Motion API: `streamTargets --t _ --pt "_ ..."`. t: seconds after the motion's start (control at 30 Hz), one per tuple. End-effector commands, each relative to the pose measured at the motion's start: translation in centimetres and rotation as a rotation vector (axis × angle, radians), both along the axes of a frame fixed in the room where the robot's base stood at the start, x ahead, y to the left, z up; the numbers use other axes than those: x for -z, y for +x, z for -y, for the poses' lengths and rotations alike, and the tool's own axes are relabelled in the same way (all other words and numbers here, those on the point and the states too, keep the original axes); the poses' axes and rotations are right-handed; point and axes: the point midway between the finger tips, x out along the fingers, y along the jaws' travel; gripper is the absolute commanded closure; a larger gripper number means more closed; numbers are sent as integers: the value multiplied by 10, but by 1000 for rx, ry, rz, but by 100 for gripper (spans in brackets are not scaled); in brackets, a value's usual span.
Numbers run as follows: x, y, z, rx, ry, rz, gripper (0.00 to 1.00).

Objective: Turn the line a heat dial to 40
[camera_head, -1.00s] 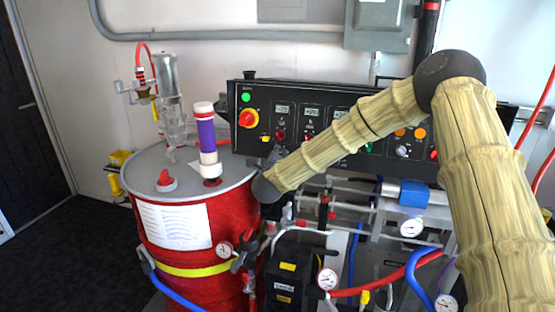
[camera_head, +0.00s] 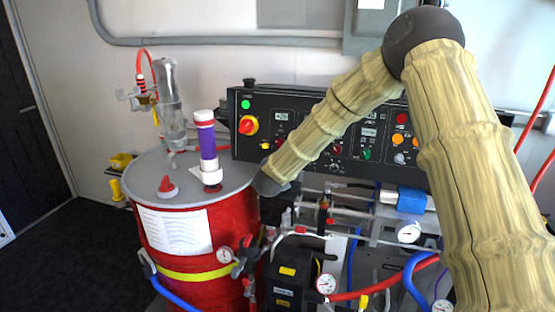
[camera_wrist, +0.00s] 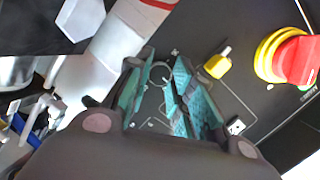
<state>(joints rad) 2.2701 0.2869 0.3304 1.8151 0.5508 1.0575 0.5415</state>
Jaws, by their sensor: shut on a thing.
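The black control panel (camera_head: 238,150) stands behind the drum, and my forearm crosses in front of it. In the wrist view, my gripper (camera_wrist: 168,92) is against the panel face, its teal-padded fingers closed on a small dial that they almost wholly hide. From its place by the yellow knob, I take it as the line A heat dial. A pale curved mark shows between the fingers. The dial's pointer and scale numbers cannot be read. In the head view my gripper is mostly hidden behind the end of my arm.
A red-and-yellow switch (camera_head: 249,124) and a small yellow knob (camera_wrist: 218,64) are close beside my gripper. The red drum (camera_head: 240,215) with its purple-and-white pump tube (camera_head: 207,150) stands at left. Pipes, hoses and gauges (camera_head: 326,284) crowd the space below the panel.

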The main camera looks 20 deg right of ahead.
Motion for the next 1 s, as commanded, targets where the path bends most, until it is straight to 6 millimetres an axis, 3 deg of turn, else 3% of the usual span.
streamTargets --t 0.5,1.0 --pt "-3 1 -3 -78 -340 -229 100" --pt "0 0 -3 -104 -451 -307 100"
